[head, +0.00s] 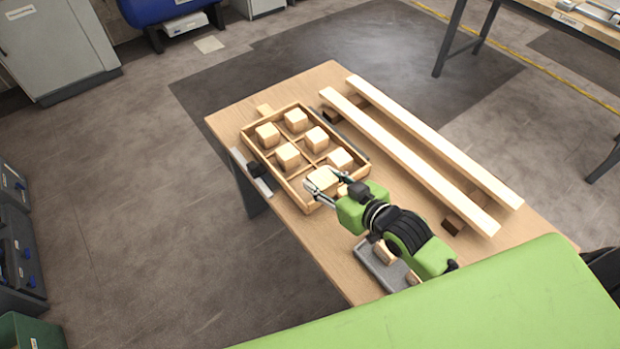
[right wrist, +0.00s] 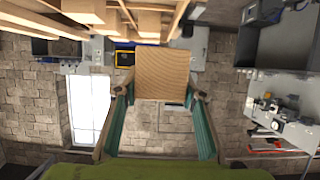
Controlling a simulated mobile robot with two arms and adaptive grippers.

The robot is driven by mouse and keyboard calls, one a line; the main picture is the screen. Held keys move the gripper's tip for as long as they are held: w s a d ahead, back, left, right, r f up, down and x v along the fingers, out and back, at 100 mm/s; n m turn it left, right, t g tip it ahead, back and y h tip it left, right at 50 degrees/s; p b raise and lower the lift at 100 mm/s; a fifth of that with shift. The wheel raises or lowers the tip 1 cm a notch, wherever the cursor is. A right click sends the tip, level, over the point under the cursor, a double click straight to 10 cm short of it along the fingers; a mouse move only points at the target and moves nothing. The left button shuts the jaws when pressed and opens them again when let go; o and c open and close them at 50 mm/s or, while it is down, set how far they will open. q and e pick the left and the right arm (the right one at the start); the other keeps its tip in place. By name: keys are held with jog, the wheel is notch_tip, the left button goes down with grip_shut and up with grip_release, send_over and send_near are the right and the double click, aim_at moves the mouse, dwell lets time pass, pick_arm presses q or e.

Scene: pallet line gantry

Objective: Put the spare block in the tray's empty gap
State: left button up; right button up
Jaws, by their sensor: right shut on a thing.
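The wooden tray (head: 249,152) lies on the table, divided into compartments. Several pale wooden blocks stand in it, one per compartment, among them a far block (head: 296,120). My right gripper (head: 323,185) is shut on the spare block (head: 320,179) at the tray's near-left compartment. In the right wrist view the spare block (right wrist: 162,74) sits between both fingers, with tray wood and other blocks along the top edge. I cannot tell whether its underside is inside the compartment or just above it. My left gripper is not in view.
Two long pale beams (head: 410,148) lie on dark supports right of the tray. A grey plate (head: 380,272) with small wooden pieces lies under my right arm. A metal strip (head: 250,172) lies along the left table edge. The near-left tabletop (head: 315,243) is clear.

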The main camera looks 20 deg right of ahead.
aim_at(317, 171)
jog(key=w, duration=0.1)
jog(key=w+f, duration=0.1)
jog(key=w, duration=0.2)
jog(key=shift+w+f, duration=0.15)
jog(key=shift+f, duration=0.2)
jog(key=w+f, duration=0.4)
jog(key=f, duration=0.1)
jog(key=shift+w+a+f, duration=0.15)
jog(key=shift+w+f, duration=0.35)
jog(key=shift+f, duration=0.1)
jog(key=shift+f+b, duration=0.35)
jog(key=shift+f, duration=1.15)
jog(key=shift+f, duration=0.1)
jog(key=o, duration=1.1)
